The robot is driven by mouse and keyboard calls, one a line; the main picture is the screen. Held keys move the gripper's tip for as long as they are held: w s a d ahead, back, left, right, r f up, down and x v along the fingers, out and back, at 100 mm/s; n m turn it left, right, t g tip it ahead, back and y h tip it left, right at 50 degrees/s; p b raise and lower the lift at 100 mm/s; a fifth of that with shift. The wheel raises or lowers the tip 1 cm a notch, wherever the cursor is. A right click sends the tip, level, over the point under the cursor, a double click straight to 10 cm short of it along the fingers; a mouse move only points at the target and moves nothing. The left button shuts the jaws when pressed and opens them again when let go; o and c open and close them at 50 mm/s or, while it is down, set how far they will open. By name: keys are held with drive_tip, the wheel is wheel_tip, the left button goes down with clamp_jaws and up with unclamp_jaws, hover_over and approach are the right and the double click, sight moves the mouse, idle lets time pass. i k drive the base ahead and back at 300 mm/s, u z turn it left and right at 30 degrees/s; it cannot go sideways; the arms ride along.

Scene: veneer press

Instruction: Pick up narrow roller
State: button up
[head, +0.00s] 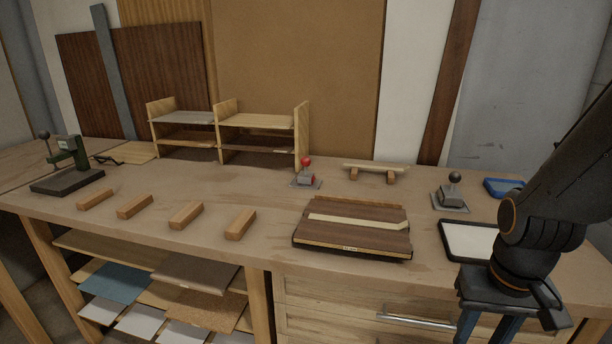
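I cannot tell for sure which thing is the narrow roller. A small grey tool with a red ball knob (306,172) stands upright on a flat plate at the middle back of the bench. A similar tool with a dark ball knob (451,191) stands upright on its own plate further right. A pale bar (375,168) lies across two small wooden blocks between them. My gripper (485,330) hangs at the lower right, in front of the bench, apart from these things. Its blue fingers point down and their tips are cut off by the picture's edge.
A layered veneer panel (353,240) lies at the front middle. A white-faced, dark-rimmed tray (447,226) and a blue tray (494,187) are to the right, partly near my arm. Several wooden blocks (186,215) line the left front. A press (67,168) and a shelf rack (222,148) stand behind.

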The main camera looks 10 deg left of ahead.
sight(303, 177)
drive_tip(key=u, duration=2.7)
drive_tip(key=i, duration=2.05)
drive_tip(key=z, duration=3.1)
drive_tip(key=i, duration=0.3)
drive_tip(key=u, duration=0.05)
